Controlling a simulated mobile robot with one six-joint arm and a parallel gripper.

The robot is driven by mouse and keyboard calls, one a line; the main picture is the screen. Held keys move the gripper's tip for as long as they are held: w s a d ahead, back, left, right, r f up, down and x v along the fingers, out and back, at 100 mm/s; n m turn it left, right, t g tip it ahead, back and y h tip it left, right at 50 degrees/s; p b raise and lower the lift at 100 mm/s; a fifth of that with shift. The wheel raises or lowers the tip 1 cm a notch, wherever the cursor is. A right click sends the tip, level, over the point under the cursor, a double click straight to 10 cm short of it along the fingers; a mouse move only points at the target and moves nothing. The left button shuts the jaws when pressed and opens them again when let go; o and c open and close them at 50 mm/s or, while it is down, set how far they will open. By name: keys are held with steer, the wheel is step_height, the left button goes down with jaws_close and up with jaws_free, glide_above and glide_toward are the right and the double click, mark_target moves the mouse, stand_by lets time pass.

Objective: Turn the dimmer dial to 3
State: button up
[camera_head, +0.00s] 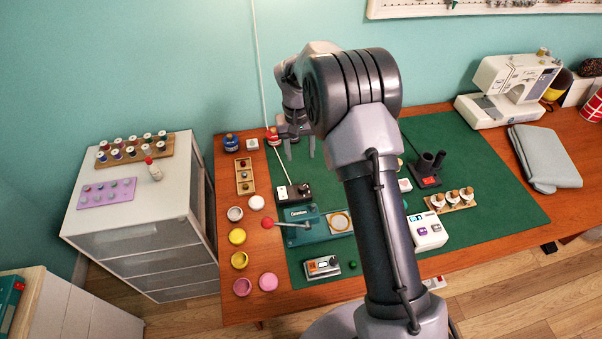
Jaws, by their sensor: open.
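My gripper (299,151) hangs over the back left of the green mat, fingers pointing down, apart and empty. I cannot tell for sure which thing is the dimmer dial, and no number can be read. My arm hides the middle of the mat.
A black box (293,194) with a thin upright rod and a teal press (317,226) with a red-knobbed lever stand on the mat. A white counter box (427,231), a black holder (425,170) and a sewing machine (512,88) are to the right. Colourful round tins line the left edge.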

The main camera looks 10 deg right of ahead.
mark_target(302, 186)
steer(key=f+b, duration=0.1)
steer(key=f, duration=0.4)
steer(key=f+b, duration=0.1)
steer(key=f, duration=0.4)
steer(key=f+b, duration=0.2)
steer(key=f, duration=0.3)
steer(key=shift+d+f, duration=0.3)
steer(key=shift+d, duration=0.05)
jaws_close()
